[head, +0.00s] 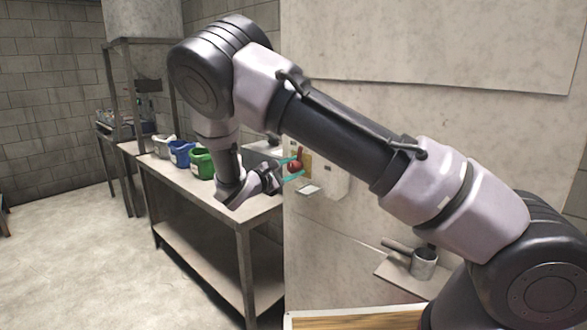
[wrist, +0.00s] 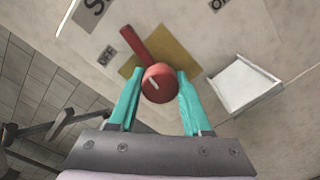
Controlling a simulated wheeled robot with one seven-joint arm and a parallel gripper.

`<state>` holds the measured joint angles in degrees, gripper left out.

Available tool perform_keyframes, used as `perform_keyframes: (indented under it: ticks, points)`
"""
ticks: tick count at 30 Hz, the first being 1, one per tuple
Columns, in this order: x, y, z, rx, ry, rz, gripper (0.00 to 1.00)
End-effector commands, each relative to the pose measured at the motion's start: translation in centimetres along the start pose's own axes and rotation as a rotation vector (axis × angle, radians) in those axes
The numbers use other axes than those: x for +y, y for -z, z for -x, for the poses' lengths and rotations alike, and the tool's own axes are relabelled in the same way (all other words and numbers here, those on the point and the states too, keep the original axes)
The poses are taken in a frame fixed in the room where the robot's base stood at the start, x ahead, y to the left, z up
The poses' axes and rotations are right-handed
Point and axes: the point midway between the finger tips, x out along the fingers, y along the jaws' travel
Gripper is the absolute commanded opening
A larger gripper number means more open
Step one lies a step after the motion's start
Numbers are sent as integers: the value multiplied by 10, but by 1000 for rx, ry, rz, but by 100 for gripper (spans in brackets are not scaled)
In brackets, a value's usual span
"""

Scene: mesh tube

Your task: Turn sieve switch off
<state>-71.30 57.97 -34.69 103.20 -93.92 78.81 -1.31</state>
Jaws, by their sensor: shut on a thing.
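The sieve switch is a red rotary knob with a red handle (wrist: 160,80) on a yellow plate (wrist: 183,58) on the wall. In the wrist view its handle points to the upper left, nearer a label that seems to read OFF (wrist: 105,52) than a partly cut-off label (wrist: 218,4) on the right. My gripper (wrist: 157,88) has a teal finger on each side of the round knob and is shut on it. In the head view the red switch (head: 297,163) shows between the teal fingertips of my gripper (head: 292,169).
A white box-like fitting (wrist: 243,85) juts from the wall right of the switch. A metal table (head: 225,213) with white, blue and green containers (head: 201,162) stands left of the panel.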

Motion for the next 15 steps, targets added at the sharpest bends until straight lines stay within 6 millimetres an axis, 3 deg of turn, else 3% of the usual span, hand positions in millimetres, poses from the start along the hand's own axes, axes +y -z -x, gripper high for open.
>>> perform_keyframes:
  ticks: [15]
  points:
    - [-1, 1, 1, 3, 0, 213, 0]
